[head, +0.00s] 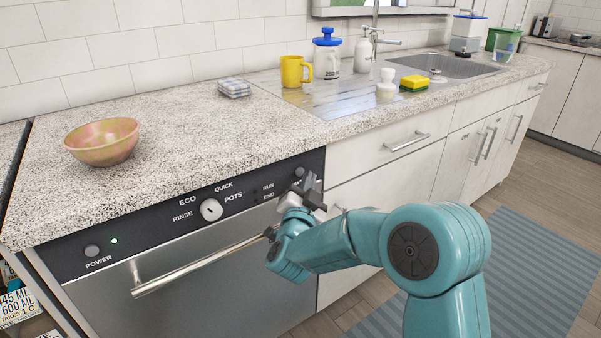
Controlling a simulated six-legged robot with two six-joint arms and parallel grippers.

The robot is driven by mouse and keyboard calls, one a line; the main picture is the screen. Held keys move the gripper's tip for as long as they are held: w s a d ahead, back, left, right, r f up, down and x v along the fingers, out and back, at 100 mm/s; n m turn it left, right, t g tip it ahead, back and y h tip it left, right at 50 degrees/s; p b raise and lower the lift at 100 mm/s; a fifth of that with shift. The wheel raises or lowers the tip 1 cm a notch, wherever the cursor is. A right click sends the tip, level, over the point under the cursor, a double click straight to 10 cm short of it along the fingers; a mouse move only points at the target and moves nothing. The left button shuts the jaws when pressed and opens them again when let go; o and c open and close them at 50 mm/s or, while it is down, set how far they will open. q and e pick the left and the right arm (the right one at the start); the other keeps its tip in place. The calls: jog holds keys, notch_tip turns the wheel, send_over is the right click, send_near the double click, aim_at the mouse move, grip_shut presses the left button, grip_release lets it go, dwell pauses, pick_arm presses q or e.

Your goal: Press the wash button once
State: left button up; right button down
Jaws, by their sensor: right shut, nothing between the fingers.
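The dishwasher (200,285) has a dark control panel under the counter. A round knob-like button (299,172) sits at the panel's right end, and the label beneath it is mostly hidden by my gripper. My right gripper (308,184) is shut and empty, just in front of the panel's right end and close below that button. I cannot tell whether it touches the panel. The panel also has a round dial (211,209) among the words RINSE, ECO, QUICK and POTS. A power button (92,251) is at the left, beside a lit green light (114,241). My left gripper is not in view.
The dishwasher's bar handle (200,267) runs below the panel. On the counter are a pinkish bowl (103,141), a folded cloth (234,87), a yellow mug (294,71) and a blue-lidded jar (327,55). Drawers (385,170) stand to the right.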

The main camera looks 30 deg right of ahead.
jog(key=shift+w, duration=0.2)
jog(key=shift+w, duration=0.25)
jog(key=shift+w+a+r+b, duration=0.1)
jog(key=shift+w+b, duration=0.2)
jog(key=shift+w, duration=0.2)
dwell(1.1)
jog(key=shift+s+f+b, duration=0.25)
jog(key=shift+f+b, duration=0.05)
jog(key=shift+b, duration=0.05)
jog(key=shift+s, duration=0.55)
